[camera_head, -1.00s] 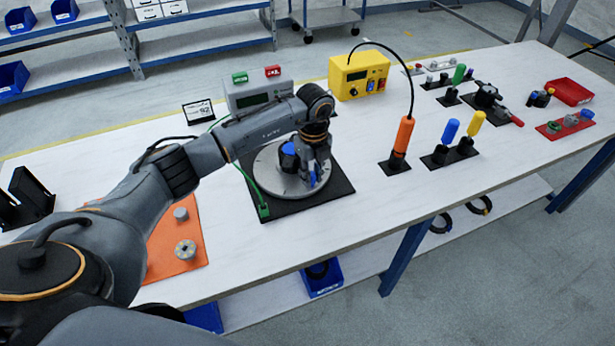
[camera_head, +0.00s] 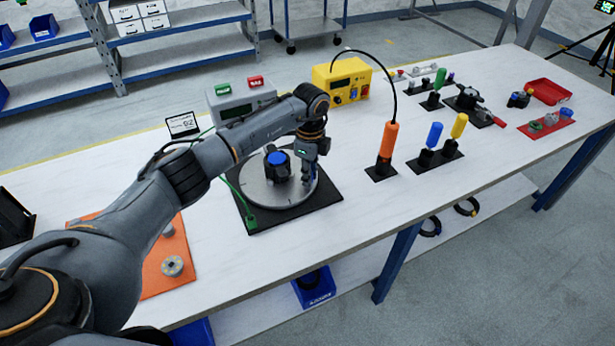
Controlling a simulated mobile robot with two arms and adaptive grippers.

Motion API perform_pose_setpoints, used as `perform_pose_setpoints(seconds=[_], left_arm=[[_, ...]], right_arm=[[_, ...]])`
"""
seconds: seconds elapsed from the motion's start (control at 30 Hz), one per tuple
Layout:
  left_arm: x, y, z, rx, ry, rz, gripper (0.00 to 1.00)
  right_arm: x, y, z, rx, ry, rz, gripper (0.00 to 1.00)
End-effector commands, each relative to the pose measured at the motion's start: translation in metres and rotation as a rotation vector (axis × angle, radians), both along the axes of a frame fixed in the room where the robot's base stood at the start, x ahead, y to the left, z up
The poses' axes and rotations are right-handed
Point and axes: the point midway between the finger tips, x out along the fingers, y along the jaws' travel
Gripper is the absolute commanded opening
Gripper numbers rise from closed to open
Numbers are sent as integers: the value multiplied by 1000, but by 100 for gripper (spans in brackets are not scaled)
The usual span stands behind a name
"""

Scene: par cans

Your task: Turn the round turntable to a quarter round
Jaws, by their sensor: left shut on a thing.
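The round grey turntable (camera_head: 262,192) sits on a black square base plate (camera_head: 295,214) with a green cable at its front left corner. A black part with a blue top (camera_head: 278,160) stands on the disc near its middle. My left gripper (camera_head: 309,179) reaches down from above at the disc's right edge. It is shut on a part of the turntable at that edge; the fingers hide just what they hold. My right gripper is not in view.
A grey box with green and red buttons (camera_head: 242,103) and a yellow unit (camera_head: 342,82) stand behind. An orange tool (camera_head: 387,142) and blue and yellow-handled tools (camera_head: 434,135) stand to the right. An orange mat (camera_head: 158,279) lies at left. White table is clear in front.

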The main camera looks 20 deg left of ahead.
Motion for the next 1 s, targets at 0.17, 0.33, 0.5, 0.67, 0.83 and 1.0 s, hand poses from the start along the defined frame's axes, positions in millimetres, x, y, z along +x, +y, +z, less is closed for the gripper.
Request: perform_pose_setpoints(seconds=[0.17, 0.33, 0.5, 0.67, 0.83, 1.0], left_arm=[[6, 1, 1, 1, -4, 45, 0], [8, 1, 2, 2, -4, 70, 0], [9, 1, 2, 1, -4, 80, 0], [9, 1, 2, 1, -4, 81, 0], [9, 1, 1, 2, -3, 81, 0], [8, 1, 1, 1, -2, 81, 43]], right_arm=[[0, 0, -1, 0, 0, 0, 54], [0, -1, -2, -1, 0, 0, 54], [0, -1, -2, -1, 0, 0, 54], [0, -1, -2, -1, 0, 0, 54], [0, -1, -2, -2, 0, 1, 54], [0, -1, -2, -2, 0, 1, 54]])
